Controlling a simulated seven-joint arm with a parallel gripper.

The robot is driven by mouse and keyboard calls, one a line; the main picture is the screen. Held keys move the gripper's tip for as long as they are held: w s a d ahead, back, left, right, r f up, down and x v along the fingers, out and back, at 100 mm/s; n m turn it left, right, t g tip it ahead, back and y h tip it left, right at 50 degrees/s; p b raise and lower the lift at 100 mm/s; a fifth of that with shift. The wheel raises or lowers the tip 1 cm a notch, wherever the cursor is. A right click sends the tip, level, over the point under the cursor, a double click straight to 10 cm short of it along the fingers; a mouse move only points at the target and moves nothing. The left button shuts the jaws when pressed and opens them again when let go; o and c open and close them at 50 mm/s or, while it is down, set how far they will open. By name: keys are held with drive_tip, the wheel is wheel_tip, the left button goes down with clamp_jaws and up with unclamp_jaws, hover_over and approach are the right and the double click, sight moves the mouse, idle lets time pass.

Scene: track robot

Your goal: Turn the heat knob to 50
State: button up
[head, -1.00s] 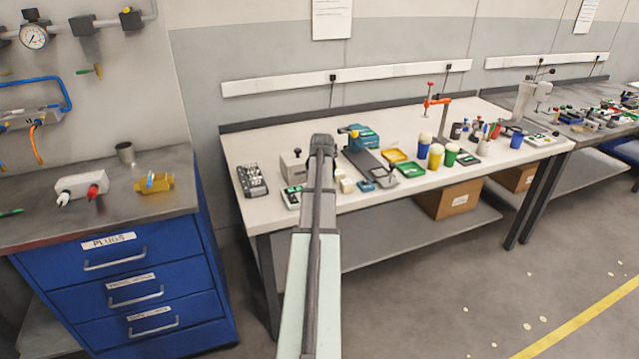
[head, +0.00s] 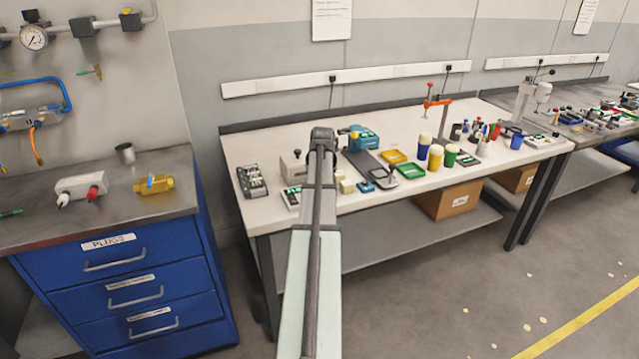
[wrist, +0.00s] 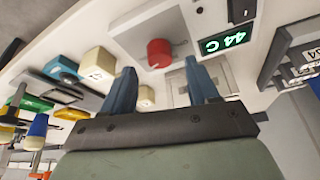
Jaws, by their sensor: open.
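In the wrist view a red round knob (wrist: 159,53) stands on a pale grey box. Beside it a dark display (wrist: 225,38) shows green characters that look like 44 C, seen turned over. My gripper (wrist: 161,80) is open, with its two blue-grey fingers apart and nothing between them. The knob appears in the gap beyond the fingertips; I see no contact. In the head view my arm reaches over the near edge of the white bench (head: 262,140), and its own links hide the gripper. I cannot make out the red knob there.
Cream blocks (wrist: 96,63), a blue device (wrist: 62,70) and trays lie close to the fingers. In the head view a black keypad unit (head: 252,181) is left of my arm, and yellow and green cups (head: 435,157) are to the right.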

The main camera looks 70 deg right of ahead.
drive_tip(key=v, duration=1)
drive_tip(key=shift+r, duration=0.3)
drive_tip(key=shift+a, duration=0.1)
